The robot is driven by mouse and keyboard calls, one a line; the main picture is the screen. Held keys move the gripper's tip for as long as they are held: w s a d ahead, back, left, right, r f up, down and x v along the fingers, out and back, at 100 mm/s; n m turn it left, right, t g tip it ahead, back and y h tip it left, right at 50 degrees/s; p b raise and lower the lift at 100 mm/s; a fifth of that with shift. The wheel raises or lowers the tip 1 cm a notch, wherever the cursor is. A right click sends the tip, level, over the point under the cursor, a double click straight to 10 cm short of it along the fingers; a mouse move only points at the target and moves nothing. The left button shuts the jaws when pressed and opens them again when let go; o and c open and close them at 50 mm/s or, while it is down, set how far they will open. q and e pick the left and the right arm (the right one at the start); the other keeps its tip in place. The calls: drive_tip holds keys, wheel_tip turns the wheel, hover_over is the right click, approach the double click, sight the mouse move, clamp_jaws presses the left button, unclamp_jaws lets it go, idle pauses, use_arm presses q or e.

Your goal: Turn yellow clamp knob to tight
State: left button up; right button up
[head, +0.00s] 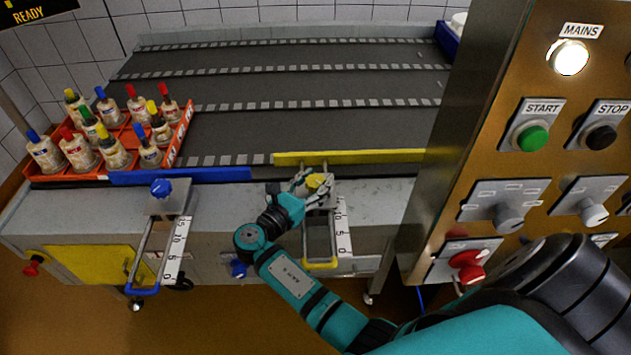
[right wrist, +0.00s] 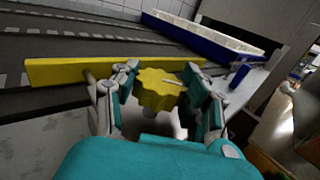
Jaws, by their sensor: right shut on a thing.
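A scale (head: 343,228) and a yellow-ended slide bar (head: 320,264) hang below the clamp. My left gripper is not visible.
A blue clamp knob (head: 161,188) and blue rail (head: 180,176) stand to the left. An orange crate (head: 180,135) with several colour-capped bottles is at the back left. A control panel (head: 540,80) with START and STOP buttons rises on the right. The conveyor belt (head: 300,130) is clear.

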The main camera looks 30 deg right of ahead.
sight(315, 181)
drive_tip(key=m+g+h+b, duration=0.1)
drive_tip(key=m+g, duration=0.1)
drive_tip(key=g, duration=0.2)
drive_tip(key=shift+w+f+m, duration=0.1)
drive_tip(key=shift+m, duration=0.2)
drive_tip(key=shift+m+g+b, duration=0.7)
drive_tip(key=shift+m+g, duration=0.6)
drive_tip(key=shift+g, duration=0.7)
drive_tip(key=shift+m+g, duration=0.3)
drive_tip(key=shift+g, duration=0.2)
drive_tip(key=o, duration=1.2)
wheel_tip(315, 181, up, 10)
drive_tip(key=shift+r, duration=0.1)
drive_tip(key=shift+r, duration=0.1)
